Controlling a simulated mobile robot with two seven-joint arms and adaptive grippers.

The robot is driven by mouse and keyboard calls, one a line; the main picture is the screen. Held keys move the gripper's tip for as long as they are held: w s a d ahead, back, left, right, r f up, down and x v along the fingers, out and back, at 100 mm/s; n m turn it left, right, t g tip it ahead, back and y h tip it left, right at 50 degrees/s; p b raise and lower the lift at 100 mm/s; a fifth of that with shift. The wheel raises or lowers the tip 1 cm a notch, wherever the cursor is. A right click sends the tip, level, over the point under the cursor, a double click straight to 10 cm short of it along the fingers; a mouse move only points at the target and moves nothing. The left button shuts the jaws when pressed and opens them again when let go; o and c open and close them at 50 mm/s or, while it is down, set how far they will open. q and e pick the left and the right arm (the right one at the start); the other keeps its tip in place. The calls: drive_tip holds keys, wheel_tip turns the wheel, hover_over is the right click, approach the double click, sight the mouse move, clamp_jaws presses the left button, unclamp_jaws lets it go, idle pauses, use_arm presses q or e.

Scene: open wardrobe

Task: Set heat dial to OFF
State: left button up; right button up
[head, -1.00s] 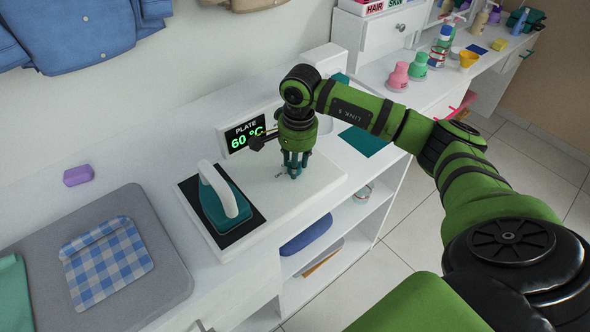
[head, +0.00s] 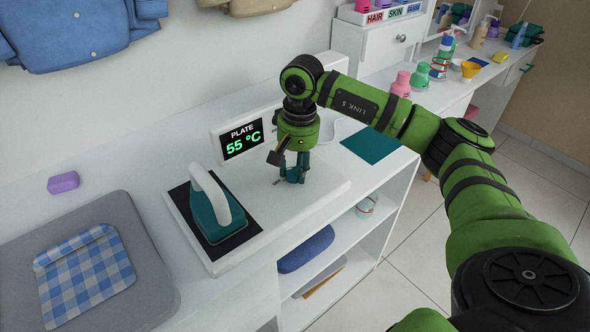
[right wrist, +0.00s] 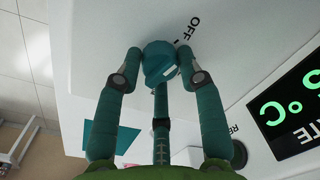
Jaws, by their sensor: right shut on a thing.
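The heat dial (right wrist: 158,62) is a teal knob on a white panel in the right wrist view, with a black OFF label (right wrist: 188,32) just beyond it and a short tick. My right gripper (head: 292,178) points down at the white station; its teal fingers are around the dial and closed on it, also seen in the right wrist view (right wrist: 160,58). The fingers largely hide the dial in the head view. I cannot tell exactly where the dial points. The plate display (head: 242,140) reads 55 °C. My left gripper is out of view.
A teal iron (head: 212,212) with a white handle stands on a black plate left of my gripper. A grey mat (head: 150,275) with a checked cloth (head: 85,270) lies farther left, near a purple block (head: 63,182). Bottles and a drawer unit (head: 385,42) stand at the back right.

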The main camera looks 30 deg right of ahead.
sight(297, 168)
drive_tip(key=shift+a+f+n, duration=0.1)
drive_tip(key=shift+a+n, duration=0.1)
drive_tip(key=shift+n, duration=0.1)
drive_tip(key=o, duration=1.1)
drive_tip(key=shift+c, duration=0.2)
drive_tip(key=shift+s+a, duration=0.1)
drive_tip(key=shift+r, duration=0.2)
wheel_tip(297, 168, up, 12)
drive_tip(key=shift+s+d, duration=0.15)
drive_tip(key=shift+d, duration=0.2)
drive_tip(key=shift+f, duration=0.1)
